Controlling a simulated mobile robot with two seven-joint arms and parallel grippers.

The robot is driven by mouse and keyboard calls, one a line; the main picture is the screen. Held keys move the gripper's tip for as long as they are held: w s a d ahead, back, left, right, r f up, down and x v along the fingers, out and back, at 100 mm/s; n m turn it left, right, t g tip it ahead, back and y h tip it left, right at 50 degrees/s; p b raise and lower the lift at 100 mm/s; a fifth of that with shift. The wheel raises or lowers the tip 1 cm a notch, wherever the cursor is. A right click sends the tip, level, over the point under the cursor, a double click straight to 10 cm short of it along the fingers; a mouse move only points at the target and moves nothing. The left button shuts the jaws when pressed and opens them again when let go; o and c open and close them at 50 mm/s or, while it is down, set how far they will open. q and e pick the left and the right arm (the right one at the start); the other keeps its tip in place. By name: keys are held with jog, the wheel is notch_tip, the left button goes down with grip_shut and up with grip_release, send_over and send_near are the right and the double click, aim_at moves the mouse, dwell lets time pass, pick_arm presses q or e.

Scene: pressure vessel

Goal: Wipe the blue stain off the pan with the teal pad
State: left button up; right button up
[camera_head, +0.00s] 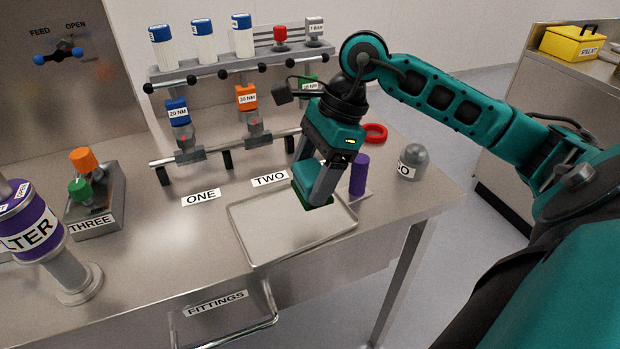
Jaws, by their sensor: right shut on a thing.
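The pan (262,237) is a shallow metal tray on the steel bench, near its front edge. My right gripper (320,200) reaches down over the pan's back right part. It is shut on the teal pad (307,194), which shows between and beside the fingers, with a dark green underside or shadow below it. I cannot tell whether the pad touches the pan. No blue stain shows on the visible pan surface; the part under the pad and gripper is hidden. My left gripper is not in view.
A purple cylinder (358,175) stands close to the right of my right gripper. Behind are a grey dome-shaped weight (412,161), a red ring (375,133) and a tool rack (225,72). A purple filter (32,228) stands at the left.

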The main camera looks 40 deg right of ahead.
jog(key=shift+r+p, duration=0.55)
jog(key=shift+r, duration=0.7)
